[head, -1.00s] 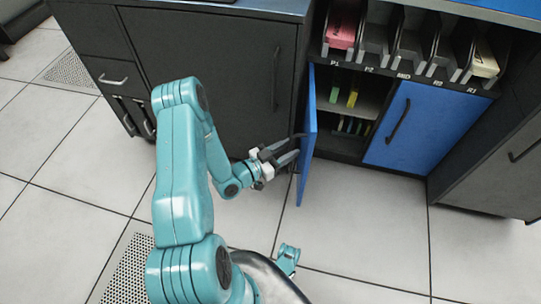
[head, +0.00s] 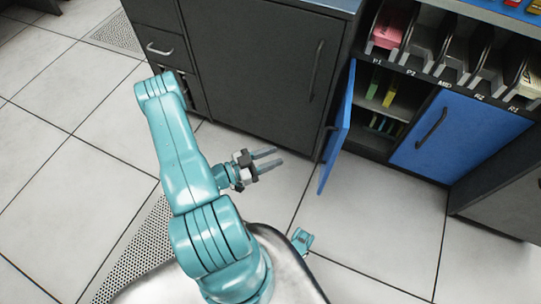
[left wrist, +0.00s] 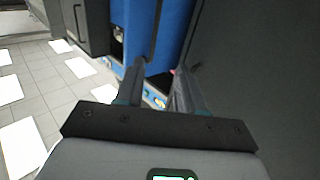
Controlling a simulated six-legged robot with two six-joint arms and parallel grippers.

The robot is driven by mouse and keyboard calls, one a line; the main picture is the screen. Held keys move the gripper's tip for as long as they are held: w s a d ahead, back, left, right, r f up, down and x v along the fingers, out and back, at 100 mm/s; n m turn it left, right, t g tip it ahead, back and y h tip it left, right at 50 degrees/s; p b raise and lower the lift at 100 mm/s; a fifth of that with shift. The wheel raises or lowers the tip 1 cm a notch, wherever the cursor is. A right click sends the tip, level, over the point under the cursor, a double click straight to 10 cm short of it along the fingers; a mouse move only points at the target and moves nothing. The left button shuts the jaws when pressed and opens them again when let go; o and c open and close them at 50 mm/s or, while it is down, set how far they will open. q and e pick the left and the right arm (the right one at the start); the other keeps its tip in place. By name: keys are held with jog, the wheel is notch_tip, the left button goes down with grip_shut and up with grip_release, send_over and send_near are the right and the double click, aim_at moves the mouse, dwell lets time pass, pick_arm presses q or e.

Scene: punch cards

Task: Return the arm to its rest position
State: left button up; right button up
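My left arm, teal, comes up from the bottom of the head view and bends at a raised elbow. Its left gripper (head: 266,160) is over the floor, in front of the dark cabinet and left of the open blue door (head: 341,128). The two fingers are apart with nothing between them; they also show apart in the left wrist view (left wrist: 158,85). The gripper is clear of the door in the head view.
The dark cabinet (head: 262,70) stands behind the gripper. A shut blue door (head: 455,140) is at the right, under a row of card slots (head: 425,45) holding a pink stack (head: 388,32). Tiled floor (head: 80,190) is clear at the left.

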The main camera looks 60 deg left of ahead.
dwell(0.3)
